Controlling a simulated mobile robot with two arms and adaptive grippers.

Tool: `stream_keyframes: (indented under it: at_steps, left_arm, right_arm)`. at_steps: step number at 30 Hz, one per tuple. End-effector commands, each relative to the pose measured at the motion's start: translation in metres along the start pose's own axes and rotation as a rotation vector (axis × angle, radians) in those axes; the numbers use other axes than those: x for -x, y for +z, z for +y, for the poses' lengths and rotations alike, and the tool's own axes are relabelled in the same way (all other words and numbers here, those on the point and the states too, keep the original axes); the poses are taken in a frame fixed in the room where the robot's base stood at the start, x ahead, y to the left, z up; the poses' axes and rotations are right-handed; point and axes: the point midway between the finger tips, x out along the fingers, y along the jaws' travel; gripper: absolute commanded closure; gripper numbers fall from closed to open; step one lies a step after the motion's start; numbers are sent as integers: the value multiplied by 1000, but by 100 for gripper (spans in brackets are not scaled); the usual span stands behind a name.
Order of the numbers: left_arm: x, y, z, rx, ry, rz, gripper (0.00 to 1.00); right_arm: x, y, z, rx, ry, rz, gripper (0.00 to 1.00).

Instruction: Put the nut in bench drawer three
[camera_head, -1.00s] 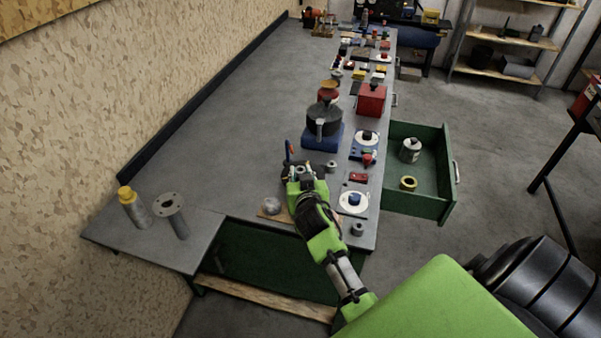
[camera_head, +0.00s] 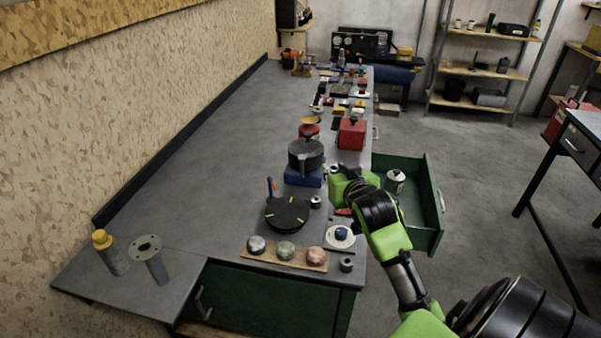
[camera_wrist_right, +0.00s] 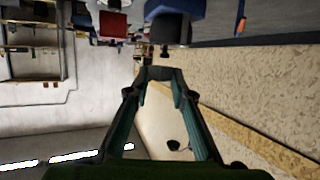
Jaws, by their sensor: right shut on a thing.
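My right gripper (camera_head: 338,176) is over the right side of the bench, just in front of the blue base under the dark pot. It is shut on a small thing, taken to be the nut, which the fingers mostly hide. In the right wrist view the fingertips (camera_wrist_right: 160,73) meet around something dark that I cannot make out. An open green drawer (camera_head: 436,205) sticks out from the bench's right side, beyond my gripper and forearm. A pale can (camera_head: 395,182) stands in it. My forearm covers part of the drawer. My left gripper is not in view.
A black round tray (camera_head: 287,213), a wooden strip (camera_head: 262,257) with three balls, and a dark pot (camera_head: 306,153) on a blue base stand on the bench. A red box (camera_head: 351,134) stands behind.

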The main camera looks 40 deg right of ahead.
Motion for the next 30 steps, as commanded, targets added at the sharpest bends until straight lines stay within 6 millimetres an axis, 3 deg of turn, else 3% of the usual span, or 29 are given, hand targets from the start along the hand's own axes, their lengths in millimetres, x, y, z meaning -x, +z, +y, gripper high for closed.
stream_keyframes:
  at_steps: [7, 13, 23, 30]
  left_arm:
    - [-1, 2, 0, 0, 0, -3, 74]
    - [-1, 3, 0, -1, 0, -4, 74]
    - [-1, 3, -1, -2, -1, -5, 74]
    - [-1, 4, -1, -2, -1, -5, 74]
  right_arm:
    - [2, -4, 8, 1, -2, 3, 100]
    - [6, 0, -8, 32, -81, 1, 100]
    - [39, 22, -80, 174, -458, 0, 100]
    - [86, 42, -132, 280, -751, -2, 100]
